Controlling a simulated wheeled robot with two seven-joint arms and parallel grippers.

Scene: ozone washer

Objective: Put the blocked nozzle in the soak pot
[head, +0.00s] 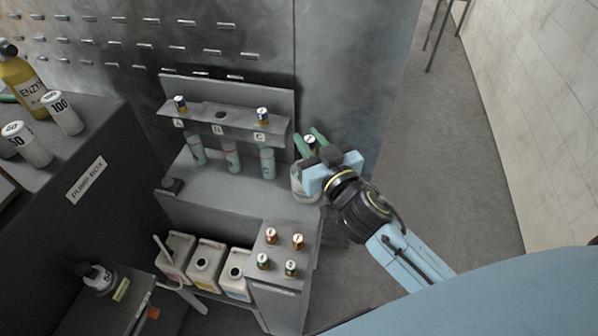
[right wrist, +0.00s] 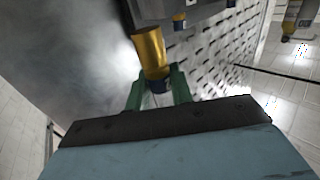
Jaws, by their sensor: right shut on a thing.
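My right gripper (head: 309,143) has green fingers shut on a nozzle (head: 310,139) with a pale top. In the right wrist view the held nozzle (right wrist: 150,50) is a gold cylinder with a dark end between the fingertips. A pale pot (head: 302,187), which looks like the soak pot, stands at the right end of the grey bench. The gripper is over or just behind its rim in the head view, hiding part of it; I cannot tell the height between them. The rack (head: 192,113) has nozzles at A (head: 180,104) and C (head: 262,116); the B hole (head: 220,115) is empty. My left gripper is not in view.
Green bottles (head: 232,158) stand under the rack. Several numbered nozzles (head: 298,241) stand on a lower stand in front. Open jugs (head: 206,262) sit beside it. The pump box (head: 95,170) is at left. Floor right of the bench is clear.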

